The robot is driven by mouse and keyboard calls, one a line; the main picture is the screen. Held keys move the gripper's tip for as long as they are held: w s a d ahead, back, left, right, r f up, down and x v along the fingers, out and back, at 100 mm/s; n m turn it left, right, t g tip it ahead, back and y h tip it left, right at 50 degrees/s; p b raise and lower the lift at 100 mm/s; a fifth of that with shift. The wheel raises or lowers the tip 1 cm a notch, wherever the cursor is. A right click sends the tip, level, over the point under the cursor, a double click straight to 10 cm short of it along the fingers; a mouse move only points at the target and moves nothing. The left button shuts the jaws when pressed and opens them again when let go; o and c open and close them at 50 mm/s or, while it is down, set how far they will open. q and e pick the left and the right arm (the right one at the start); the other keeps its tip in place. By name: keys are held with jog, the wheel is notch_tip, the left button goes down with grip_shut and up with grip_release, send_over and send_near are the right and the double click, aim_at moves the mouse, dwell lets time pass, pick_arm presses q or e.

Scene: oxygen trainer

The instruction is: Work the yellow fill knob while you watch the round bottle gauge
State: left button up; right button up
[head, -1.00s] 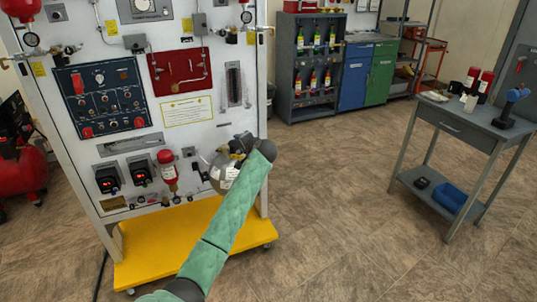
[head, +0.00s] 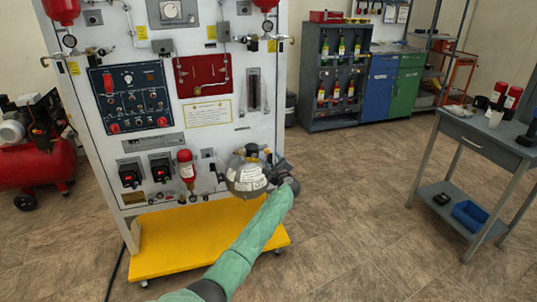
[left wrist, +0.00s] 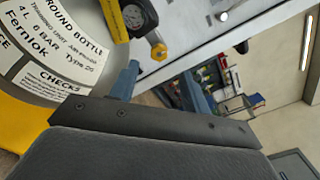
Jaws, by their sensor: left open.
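The round bottle (head: 245,180), a grey tank with white labels, sits at the lower right of the trainer panel. Its labelled side (left wrist: 50,45) fills the left of the left wrist view. Dark and yellow fittings (left wrist: 133,18) stand at its top; I cannot read a gauge dial there. A small yellow knob-like part (left wrist: 158,51) shows on the end of the fittings, in front of the fingers. My left gripper (head: 279,167) is beside the bottle's right side. In the left wrist view its blue fingers (left wrist: 158,84) are apart, with nothing held between them. My right gripper is out of view.
The white panel (head: 215,135) stands on a yellow wheeled base (head: 195,240). A red fire-extinguisher-like cylinder (head: 186,168) is left of the bottle. A grey table (head: 480,137) stands at right. The floor between is clear. A red compressor (head: 30,165) is at far left.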

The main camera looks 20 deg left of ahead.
aim_at(267, 152)
pick_arm(q)
jog(key=shift+x, duration=3.75)
jog(key=c, duration=1)
